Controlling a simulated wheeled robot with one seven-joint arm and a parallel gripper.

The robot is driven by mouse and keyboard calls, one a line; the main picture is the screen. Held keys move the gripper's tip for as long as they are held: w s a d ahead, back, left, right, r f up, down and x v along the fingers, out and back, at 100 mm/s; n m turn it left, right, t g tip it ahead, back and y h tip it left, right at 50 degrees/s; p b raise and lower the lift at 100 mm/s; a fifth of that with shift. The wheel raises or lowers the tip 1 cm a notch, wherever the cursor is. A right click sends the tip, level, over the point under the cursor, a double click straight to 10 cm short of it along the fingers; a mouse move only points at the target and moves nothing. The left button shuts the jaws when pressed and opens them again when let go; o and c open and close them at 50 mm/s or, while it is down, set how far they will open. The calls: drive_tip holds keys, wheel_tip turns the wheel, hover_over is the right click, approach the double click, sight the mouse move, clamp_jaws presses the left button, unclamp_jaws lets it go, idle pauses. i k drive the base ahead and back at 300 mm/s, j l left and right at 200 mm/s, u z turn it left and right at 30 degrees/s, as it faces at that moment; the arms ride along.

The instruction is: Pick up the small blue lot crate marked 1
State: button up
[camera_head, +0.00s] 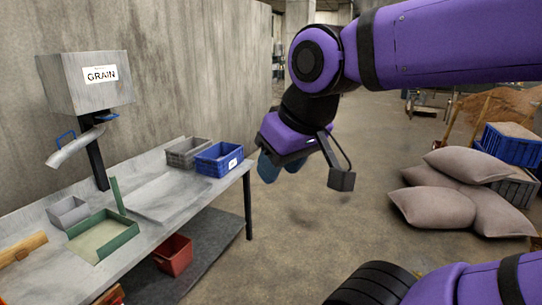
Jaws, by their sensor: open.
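A small blue crate (207,165) stands upright at the far right end of the grey workbench (160,218). It has a white label on its front right side; the mark is too small to read for sure. My gripper (279,172) hangs to the right of the crate, apart from it and past the bench edge, above open floor. Its fingers point down, and it is open, with nothing seen in it.
A grey crate (184,158) stands directly left of the blue crate. A green tray (128,234) and a small grey bin (57,216) sit nearer. A grain dispenser (68,92) stands behind. A red bin (180,262) is on the lower shelf. Sacks (437,207) lie at right.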

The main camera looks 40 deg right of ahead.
sight(216, 161)
drive_tip(key=i+l, duration=0.2)
drive_tip(key=l, duration=0.2)
drive_tip(key=i+l, duration=0.2)
drive_tip(key=l, duration=0.2)
drive_tip(key=i+l+z, duration=0.1)
drive_tip(key=l, duration=0.3)
drive_tip(key=i+l, duration=0.25)
drive_tip(key=i+l+z, duration=0.1)
drive_tip(key=l, duration=0.4)
drive_tip(key=i+l+u, duration=0.15)
drive_tip(key=i+l, duration=0.2)
drive_tip(key=i, duration=0.4)
drive_tip(key=i+l+u, duration=0.2)
drive_tip(key=i+l, duration=0.25)
drive_tip(key=i, duration=0.3)
drive_tip(key=i+l+u, duration=0.15)
drive_tip(key=i+l, duration=0.45)
drive_tip(key=i, duration=0.15)
